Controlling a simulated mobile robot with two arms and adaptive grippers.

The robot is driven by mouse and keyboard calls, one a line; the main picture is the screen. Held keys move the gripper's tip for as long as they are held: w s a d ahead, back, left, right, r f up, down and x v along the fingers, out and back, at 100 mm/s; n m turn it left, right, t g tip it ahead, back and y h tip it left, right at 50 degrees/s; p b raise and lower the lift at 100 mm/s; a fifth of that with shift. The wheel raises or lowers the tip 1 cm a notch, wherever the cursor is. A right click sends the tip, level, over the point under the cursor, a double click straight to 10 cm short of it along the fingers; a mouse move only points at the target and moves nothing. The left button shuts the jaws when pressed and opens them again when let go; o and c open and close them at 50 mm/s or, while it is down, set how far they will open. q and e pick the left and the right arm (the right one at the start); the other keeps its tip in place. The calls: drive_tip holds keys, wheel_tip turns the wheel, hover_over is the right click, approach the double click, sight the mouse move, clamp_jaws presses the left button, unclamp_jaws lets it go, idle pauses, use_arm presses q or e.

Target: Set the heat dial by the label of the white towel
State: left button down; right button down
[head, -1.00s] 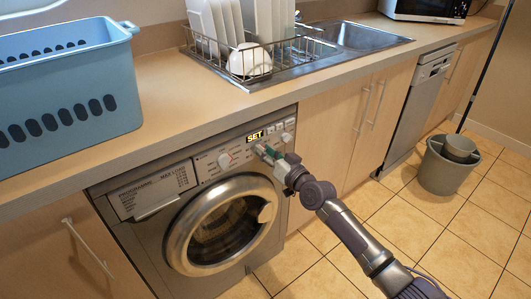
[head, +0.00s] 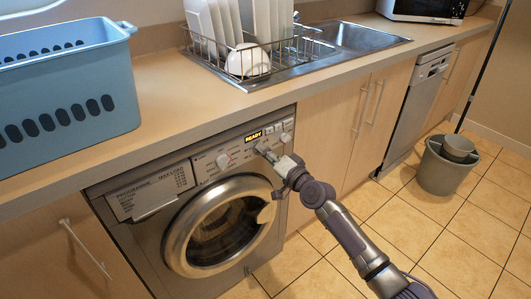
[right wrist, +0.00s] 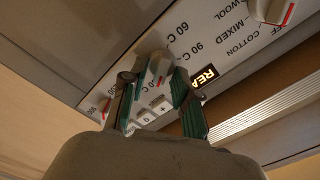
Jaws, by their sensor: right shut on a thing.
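The washing machine's heat dial (right wrist: 158,66) is a small grey knob with a red mark, between my right gripper's green-padded fingers in the right wrist view. My right gripper (right wrist: 154,92) is shut on this dial. In the head view my right gripper (head: 264,151) is at the machine's control panel, below the lit display (head: 252,138), which reads READY. Temperature labels, including 60 C (right wrist: 178,32) and 90 C, are printed around the dial. The exact pointer setting is unclear. No white towel or its label can be made out. My left gripper is not seen.
The washing machine's round door (head: 220,225) is shut below the panel. Another dial (head: 223,160) is left of the display. A blue basket (head: 65,90) and a dish rack (head: 262,62) stand on the counter. A grey bin (head: 446,165) is on the tiled floor at right.

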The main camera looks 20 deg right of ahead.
idle(0.4)
drive_tip(key=c, duration=0.9)
unclamp_jaws()
drive_tip(key=v, duration=1.2)
